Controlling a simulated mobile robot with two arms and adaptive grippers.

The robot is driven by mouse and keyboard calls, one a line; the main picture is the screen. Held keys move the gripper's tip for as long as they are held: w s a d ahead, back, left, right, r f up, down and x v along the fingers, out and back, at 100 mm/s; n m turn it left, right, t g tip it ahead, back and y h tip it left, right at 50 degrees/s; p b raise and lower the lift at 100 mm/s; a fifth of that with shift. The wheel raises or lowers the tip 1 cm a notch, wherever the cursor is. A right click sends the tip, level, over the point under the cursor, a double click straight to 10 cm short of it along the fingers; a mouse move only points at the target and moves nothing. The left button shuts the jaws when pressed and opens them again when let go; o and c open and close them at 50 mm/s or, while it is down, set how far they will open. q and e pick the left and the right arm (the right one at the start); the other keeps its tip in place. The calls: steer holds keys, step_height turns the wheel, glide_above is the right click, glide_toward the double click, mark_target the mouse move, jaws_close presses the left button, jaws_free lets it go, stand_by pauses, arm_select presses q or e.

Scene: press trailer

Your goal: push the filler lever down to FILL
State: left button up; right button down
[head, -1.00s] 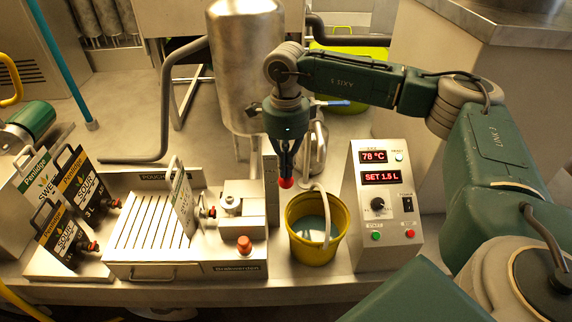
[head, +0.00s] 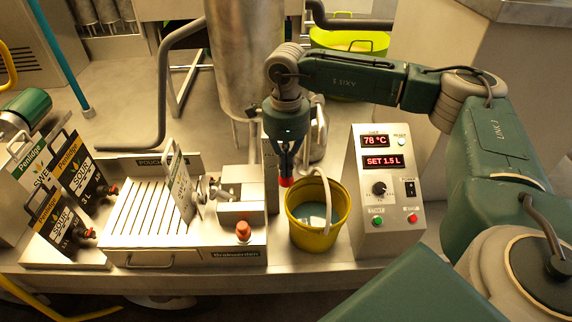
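The filler block (head: 242,207) stands at the right end of the slatted tray (head: 150,215), with a metal spout on its left. A white pouch (head: 181,193) stands upright against that spout. I cannot clearly make out the filler lever or a FILL mark. My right gripper (head: 286,178) points down, right of the block and left of the yellow bucket. Its dark fingers are close together, with a red tip at their lower end. I cannot tell whether the red is a knob or part of the fingers. My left gripper is not in view.
The yellow bucket (head: 310,237) holds pale liquid and a curved hose. A control box (head: 388,205) reads 78 °C and SET 1.5 L. An orange-red knob (head: 243,231) sits at the tray's front. A steel tank (head: 243,65) stands behind. Labelled pouches (head: 63,222) stand at left.

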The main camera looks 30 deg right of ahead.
steer(key=shift+s+f+b, duration=0.1)
steer(key=shift+f+b, duration=0.9)
steer(key=shift+f, duration=0.45)
steer(key=shift+r, duration=0.2)
step_height(320, 180, up, 10)
steer(key=p, duration=0.6)
